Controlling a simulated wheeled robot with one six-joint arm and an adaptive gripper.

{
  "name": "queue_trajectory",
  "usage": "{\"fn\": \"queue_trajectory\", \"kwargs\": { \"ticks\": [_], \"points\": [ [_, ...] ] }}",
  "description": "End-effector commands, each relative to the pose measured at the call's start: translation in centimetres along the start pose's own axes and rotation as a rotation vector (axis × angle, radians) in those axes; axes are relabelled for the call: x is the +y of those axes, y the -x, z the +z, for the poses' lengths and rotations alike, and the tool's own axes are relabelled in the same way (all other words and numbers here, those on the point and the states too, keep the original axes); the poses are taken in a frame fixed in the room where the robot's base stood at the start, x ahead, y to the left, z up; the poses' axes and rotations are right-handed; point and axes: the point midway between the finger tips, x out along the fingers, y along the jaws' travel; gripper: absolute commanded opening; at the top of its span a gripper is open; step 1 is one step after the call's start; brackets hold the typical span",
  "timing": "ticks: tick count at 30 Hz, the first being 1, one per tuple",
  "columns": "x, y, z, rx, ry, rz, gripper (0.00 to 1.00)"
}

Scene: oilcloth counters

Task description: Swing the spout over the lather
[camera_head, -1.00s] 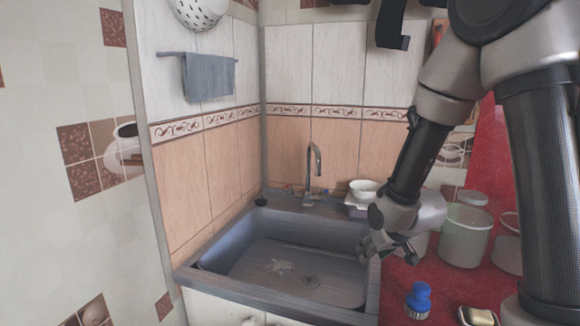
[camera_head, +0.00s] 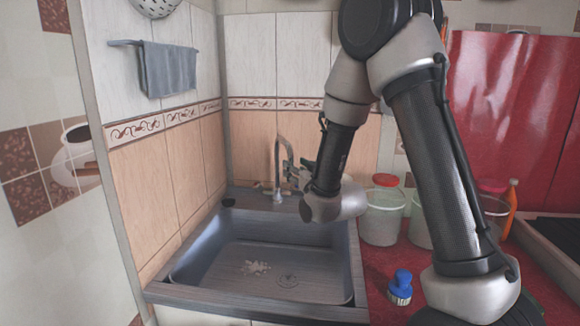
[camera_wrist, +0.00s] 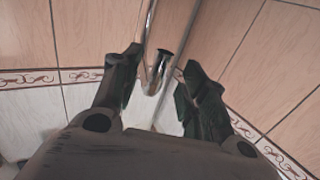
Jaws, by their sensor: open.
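The chrome spout (camera_head: 278,160) rises from the back edge of the sink and curves over at the top. The lather (camera_head: 256,268) is a small white patch on the sink floor, left of the drain. My gripper (camera_head: 293,174) is up at the spout, largely hidden behind my own forearm in the head view. In the wrist view my open gripper (camera_wrist: 161,63) has a dark finger on each side of the spout (camera_wrist: 152,86). The spout's open end shows between the fingers. I cannot tell whether either finger touches it.
The grey sink (camera_head: 210,292) has a drain (camera_head: 288,281). A grey towel (camera_head: 168,68) hangs on the left wall.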

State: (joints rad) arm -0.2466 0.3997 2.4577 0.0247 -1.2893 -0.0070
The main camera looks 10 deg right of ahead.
Motion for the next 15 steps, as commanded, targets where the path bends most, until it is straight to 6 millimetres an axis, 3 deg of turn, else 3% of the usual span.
{"fn": "queue_trajectory", "kwargs": {
  "ticks": [7,15],
  "points": [
    [0.0,-3.5,0.1,-0.001,0.0,0.0,0.43],
    [0.0,-4.2,0.1,-0.003,0.0,0.0,0.43]
  ]
}}
